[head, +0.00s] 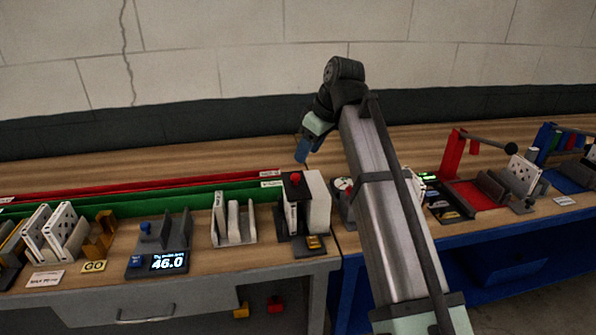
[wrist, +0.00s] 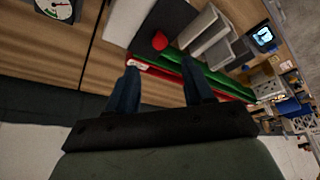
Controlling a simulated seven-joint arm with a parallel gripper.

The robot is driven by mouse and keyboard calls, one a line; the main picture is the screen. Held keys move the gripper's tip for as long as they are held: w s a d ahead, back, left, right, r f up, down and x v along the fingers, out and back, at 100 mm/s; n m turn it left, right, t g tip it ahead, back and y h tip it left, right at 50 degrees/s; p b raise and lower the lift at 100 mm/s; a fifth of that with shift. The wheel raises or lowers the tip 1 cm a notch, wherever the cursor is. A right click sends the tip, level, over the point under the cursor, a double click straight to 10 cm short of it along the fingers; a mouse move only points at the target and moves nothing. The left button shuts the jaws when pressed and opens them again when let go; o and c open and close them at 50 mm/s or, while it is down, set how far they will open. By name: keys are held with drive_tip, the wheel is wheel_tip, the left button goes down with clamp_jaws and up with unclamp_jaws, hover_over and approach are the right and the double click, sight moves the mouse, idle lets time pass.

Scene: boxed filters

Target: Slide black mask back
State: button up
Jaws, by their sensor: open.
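A black part with a red knob (head: 295,178) stands beside a white block (head: 318,203) at the right end of the left bench; I take it for the black mask, but cannot be sure. In the wrist view the red knob (wrist: 160,41) sits on a dark piece (wrist: 168,18), beyond my fingertips. My gripper (head: 302,150) is above and behind that fixture, in the air. In the wrist view my gripper (wrist: 160,72) has its two blue fingers wide apart with nothing held between them.
Red (head: 150,184) and green (head: 140,199) rails run along the back of the left bench. White plates in a stand (head: 235,220) are left of the fixture. A display reading 46.0 (head: 168,261) is further left. A red press-like fixture (head: 453,155) stands on the right bench.

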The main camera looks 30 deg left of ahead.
sight(296, 175)
drive_tip(key=x, duration=0.8)
drive_tip(key=shift+a+f, duration=0.15)
drive_tip(key=shift+f, duration=0.1)
drive_tip(key=shift+c, duration=0.2)
clamp_jaws()
